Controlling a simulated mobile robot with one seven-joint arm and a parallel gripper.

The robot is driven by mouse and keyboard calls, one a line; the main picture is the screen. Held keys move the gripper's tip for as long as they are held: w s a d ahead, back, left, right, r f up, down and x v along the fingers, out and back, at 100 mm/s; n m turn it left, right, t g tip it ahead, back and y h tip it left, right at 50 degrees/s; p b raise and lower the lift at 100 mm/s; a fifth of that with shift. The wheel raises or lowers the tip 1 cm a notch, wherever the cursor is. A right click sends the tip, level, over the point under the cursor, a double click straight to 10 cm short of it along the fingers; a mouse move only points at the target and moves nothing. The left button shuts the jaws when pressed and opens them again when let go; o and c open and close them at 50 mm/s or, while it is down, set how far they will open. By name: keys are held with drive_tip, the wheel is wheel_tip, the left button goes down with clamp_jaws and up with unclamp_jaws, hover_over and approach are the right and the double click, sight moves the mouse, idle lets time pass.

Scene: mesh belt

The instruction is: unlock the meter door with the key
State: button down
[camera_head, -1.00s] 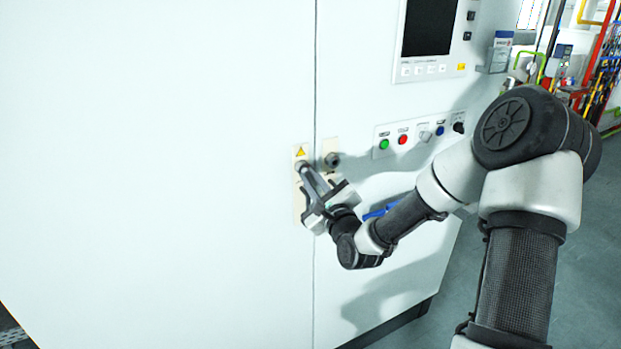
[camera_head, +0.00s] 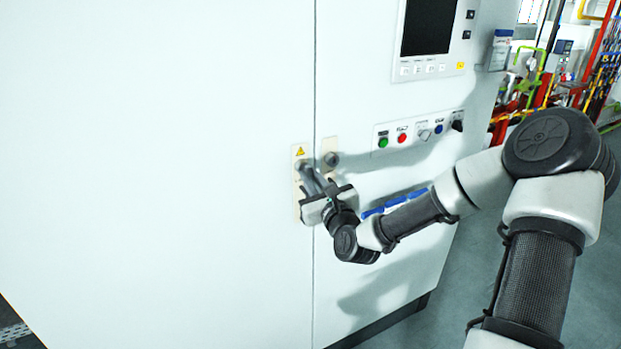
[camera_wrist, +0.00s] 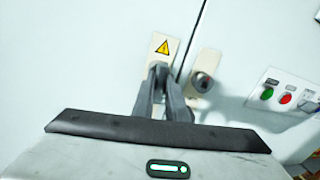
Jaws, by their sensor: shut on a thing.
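The white cabinet door (camera_head: 160,170) fills the left of the head view, with a seam along its right edge. On it, a cream plate with a yellow warning triangle (camera_head: 300,152) sits beside the seam. My gripper (camera_head: 303,168) has its fingertips at this plate, just below the triangle. In the wrist view the gripper's fingers (camera_wrist: 160,72) come together at the plate. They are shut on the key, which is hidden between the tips. How far the key sits in the lock cannot be told. A second plate with a round metal lock (camera_wrist: 203,82) is right of the seam.
A panel with green, red and blue buttons (camera_head: 420,130) is right of the locks, under a dark screen (camera_head: 428,27). A blue handle (camera_head: 407,199) is behind my forearm. Pipes stand at the far right; the left door face is clear.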

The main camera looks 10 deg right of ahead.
drive_tip(key=shift+d+f+m, duration=0.3)
drive_tip(key=shift+d+m, duration=0.1)
drive_tip(key=shift+m, duration=0.5)
drive_tip(key=c, duration=1.7)
unclamp_jaws()
drive_tip(key=shift+w, duration=0.2)
drive_tip(key=shift+o, duration=0.2)
drive_tip(key=shift+s+a+r, duration=0.1)
drive_tip(key=shift+a, duration=0.1)
